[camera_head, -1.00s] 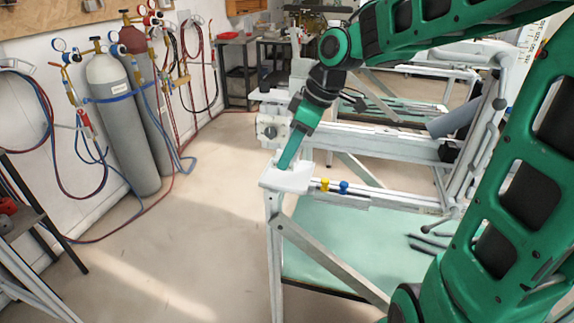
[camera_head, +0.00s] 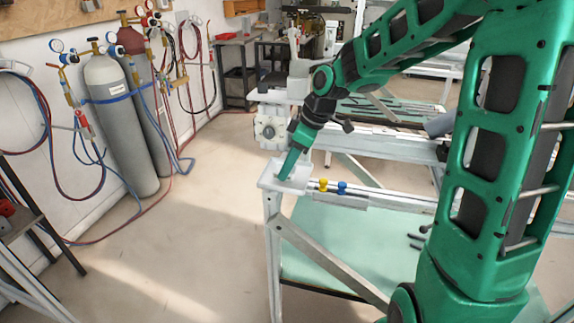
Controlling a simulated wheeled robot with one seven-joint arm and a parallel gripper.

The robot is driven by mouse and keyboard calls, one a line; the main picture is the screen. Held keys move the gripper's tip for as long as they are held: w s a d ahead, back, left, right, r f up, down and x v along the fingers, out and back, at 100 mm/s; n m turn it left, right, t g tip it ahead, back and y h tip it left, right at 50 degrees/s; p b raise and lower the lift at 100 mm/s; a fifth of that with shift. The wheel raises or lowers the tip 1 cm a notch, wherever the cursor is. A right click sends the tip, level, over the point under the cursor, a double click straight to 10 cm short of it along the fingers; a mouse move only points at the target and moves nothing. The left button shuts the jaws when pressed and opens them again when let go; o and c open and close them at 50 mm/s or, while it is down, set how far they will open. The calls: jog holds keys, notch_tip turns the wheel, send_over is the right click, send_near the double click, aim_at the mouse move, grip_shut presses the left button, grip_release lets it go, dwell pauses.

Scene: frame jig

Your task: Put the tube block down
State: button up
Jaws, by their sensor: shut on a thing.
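My gripper (camera_head: 284,177) points down and left at the near left corner of the frame jig (camera_head: 360,196). Its tip is at a white plate (camera_head: 269,182) on that corner, with white parts close around it. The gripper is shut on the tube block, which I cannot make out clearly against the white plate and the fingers. Whether the block touches the plate I cannot tell. A yellow piece (camera_head: 323,184) and a blue piece (camera_head: 342,187) sit on the rail just right of the plate.
A green lower shelf (camera_head: 335,245) lies below the rail, with a few dark bars on it. Gas cylinders (camera_head: 120,125) and hoses stand along the left wall. The floor (camera_head: 170,235) between wall and jig is clear. A grey machine block (camera_head: 270,125) stands behind the plate.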

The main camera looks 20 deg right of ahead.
jog(key=o, duration=1.1)
jog(key=v, duration=1.2)
